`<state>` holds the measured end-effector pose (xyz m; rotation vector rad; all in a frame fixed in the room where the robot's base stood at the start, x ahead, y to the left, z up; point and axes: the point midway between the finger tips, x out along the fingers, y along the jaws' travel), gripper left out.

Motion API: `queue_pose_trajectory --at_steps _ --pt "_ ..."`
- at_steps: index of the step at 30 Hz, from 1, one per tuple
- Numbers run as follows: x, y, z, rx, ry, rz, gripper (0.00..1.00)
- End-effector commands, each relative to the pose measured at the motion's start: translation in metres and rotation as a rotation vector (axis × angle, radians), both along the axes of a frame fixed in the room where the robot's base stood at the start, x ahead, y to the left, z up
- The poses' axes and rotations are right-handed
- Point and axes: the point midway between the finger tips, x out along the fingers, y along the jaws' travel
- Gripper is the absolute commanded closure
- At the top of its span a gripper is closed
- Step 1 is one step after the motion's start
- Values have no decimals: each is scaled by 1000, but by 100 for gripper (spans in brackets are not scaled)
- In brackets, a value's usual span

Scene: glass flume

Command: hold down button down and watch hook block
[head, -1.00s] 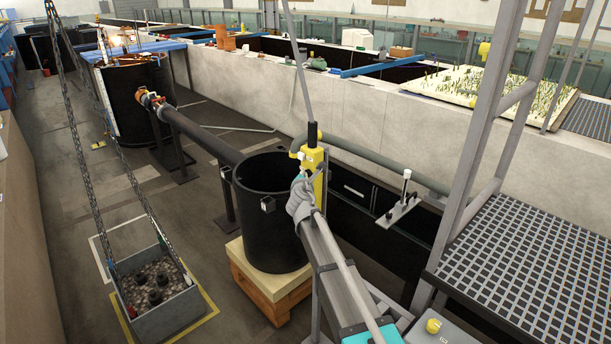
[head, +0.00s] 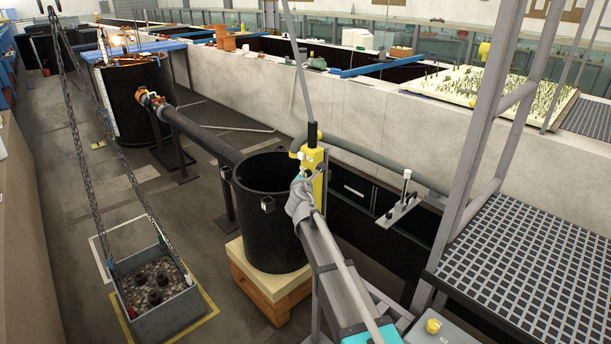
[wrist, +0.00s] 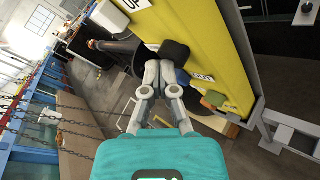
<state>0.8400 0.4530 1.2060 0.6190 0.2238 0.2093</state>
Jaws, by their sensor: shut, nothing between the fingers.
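The yellow pendant (head: 315,160) hangs above the right rim of the black tub in the head view. In the wrist view its yellow face (wrist: 205,40) is tilted, with an UP label (wrist: 131,5), a black button (wrist: 175,53) and a second label (wrist: 203,78) that is hard to read. My gripper (wrist: 160,68) is shut and empty, its fingertips close against the pendant near the black button. I cannot tell whether they press a button. In the head view my gripper (head: 300,188) is at the pendant's lower left. The hook block is not visible.
A grey crate of gravel (head: 175,316) hangs on chains (head: 77,140) at the left, over or within a yellow floor outline. The black tub (head: 262,225) stands on a wooden base (head: 262,300). A metal stair and grating (head: 540,255) are at the right.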

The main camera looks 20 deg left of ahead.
Motion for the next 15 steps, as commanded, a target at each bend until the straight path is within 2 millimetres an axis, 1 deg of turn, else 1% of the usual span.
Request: queue_pose_trajectory --at_steps 9,15 --pt "-12 6 0 0 -1 1 100" --pt "-16 9 0 0 -1 1 100"
